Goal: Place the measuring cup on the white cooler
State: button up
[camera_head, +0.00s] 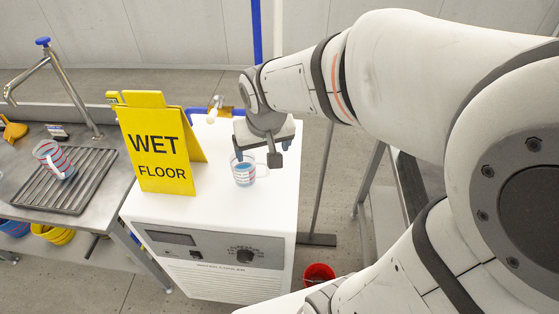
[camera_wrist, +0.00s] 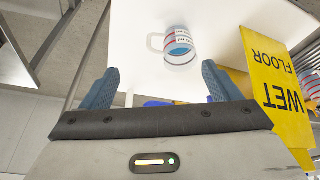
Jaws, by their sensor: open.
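A clear measuring cup (camera_head: 243,172) with red markings and blue contents stands upright on top of the white cooler (camera_head: 270,205), right of the yellow sign. It also shows in the wrist view (camera_wrist: 179,49), with its handle toward the left. My gripper (camera_head: 257,161) is above and just beside this cup in the head view. In the wrist view, the fingers (camera_wrist: 158,88) are spread apart with nothing between them, and the cup is beyond the fingertips. A second measuring cup (camera_head: 54,160) with red stripes sits tilted on the black rack at the left.
A yellow wet floor sign (camera_head: 160,150) stands on the cooler, left of the cup. A black drain rack (camera_head: 91,182) lies on the metal bench near a tap (camera_head: 70,85). A red bucket (camera_head: 318,274) is on the floor. The cooler's front right top is clear.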

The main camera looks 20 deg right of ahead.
jog(key=s+d+r+g, duration=0.1)
jog(key=s+d, duration=0.3)
jog(key=s, duration=0.7)
jog(key=shift+s+r, duration=0.15)
jog(key=shift+s, duration=0.1)
jog(key=shift+w, duration=0.1)
dwell(1.5)
